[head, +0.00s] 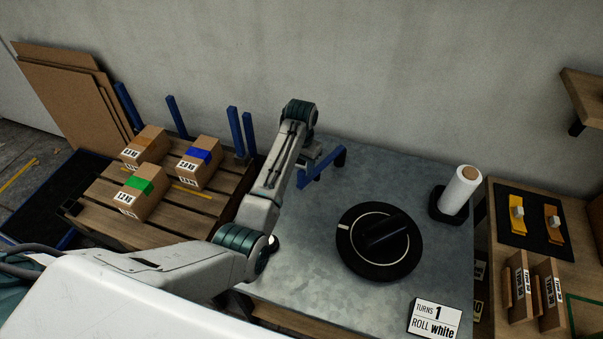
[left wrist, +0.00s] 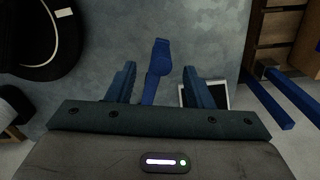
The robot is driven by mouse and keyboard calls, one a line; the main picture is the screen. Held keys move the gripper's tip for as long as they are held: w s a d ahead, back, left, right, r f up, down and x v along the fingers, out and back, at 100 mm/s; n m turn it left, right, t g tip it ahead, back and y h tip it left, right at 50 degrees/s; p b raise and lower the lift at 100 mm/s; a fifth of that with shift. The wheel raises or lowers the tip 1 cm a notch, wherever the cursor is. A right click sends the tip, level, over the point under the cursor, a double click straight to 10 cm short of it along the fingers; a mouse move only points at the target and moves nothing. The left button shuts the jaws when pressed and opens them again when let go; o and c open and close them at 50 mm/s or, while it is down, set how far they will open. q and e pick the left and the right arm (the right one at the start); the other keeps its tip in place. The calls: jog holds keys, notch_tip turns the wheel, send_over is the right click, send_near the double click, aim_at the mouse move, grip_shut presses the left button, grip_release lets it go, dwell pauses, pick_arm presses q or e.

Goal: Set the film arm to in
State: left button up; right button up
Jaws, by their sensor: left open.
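The film arm (left wrist: 158,62) is a blue bar with a rounded end, over the grey metal top in the left wrist view. It also shows in the head view as a blue piece (head: 325,167) near the back edge of the metal top, partly hidden by my arm. My left gripper (left wrist: 161,80) is open, with one blue finger on each side of the bar. The bar's lower part is hidden behind the gripper body. I cannot tell whether the fingers touch it. In the head view my left gripper (head: 312,163) is small and partly hidden. My right gripper is not in view.
A black turntable (head: 350,252) with a raised bar stands on the metal top (head: 300,262). A white film roll (head: 460,190) is at the right, with a "TURNS 1, ROLL white" card (head: 435,318) in front. Cartons lie on a pallet (head: 105,192) with blue posts (head: 235,130).

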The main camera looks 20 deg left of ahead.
aim_at(302, 172)
pick_arm(q)
jog(key=f, duration=0.3)
jog(key=w+f, duration=0.1)
jog(key=f, duration=0.1)
jog(key=shift+f+p, duration=0.2)
jog(key=shift+p, duration=0.2)
jog(key=shift+s+f, duration=0.25)
jog(key=shift+f, duration=0.35)
jog(key=shift+w+f, duration=0.1)
jog(key=shift+w, duration=0.05)
grip_shut()
